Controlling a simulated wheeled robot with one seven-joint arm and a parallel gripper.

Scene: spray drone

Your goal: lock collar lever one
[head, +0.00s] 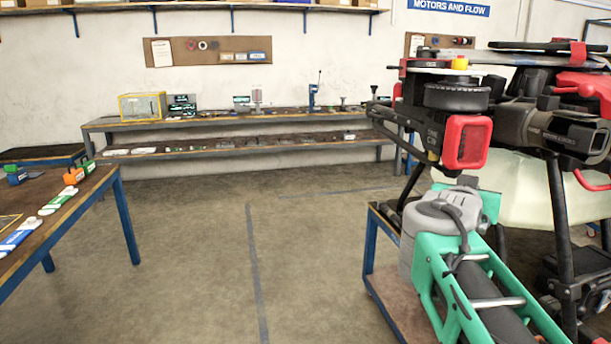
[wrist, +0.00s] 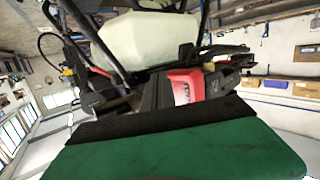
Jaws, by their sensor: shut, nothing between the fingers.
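The spray drone (head: 520,125) stands at the right of the head view, with dark arms, red parts and a pale tank. A red-framed block (head: 467,142) hangs at its near arm end, under a round black part (head: 457,97). A thin red handle-like bar (head: 592,181) shows at the right edge. I cannot tell which part is collar lever one. In the wrist view, the green and black end of my gripper (wrist: 165,122) fills the bottom, shut and empty. Beyond it are a red and black drone part (wrist: 185,88) and the pale tank (wrist: 145,38). Contact cannot be told.
A blue-legged bench (head: 385,235) stands beneath the drone's near side. A table (head: 75,205) with small parts is at the left. A long shelf bench (head: 250,140) runs along the back wall. The floor (head: 220,250) between them is clear.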

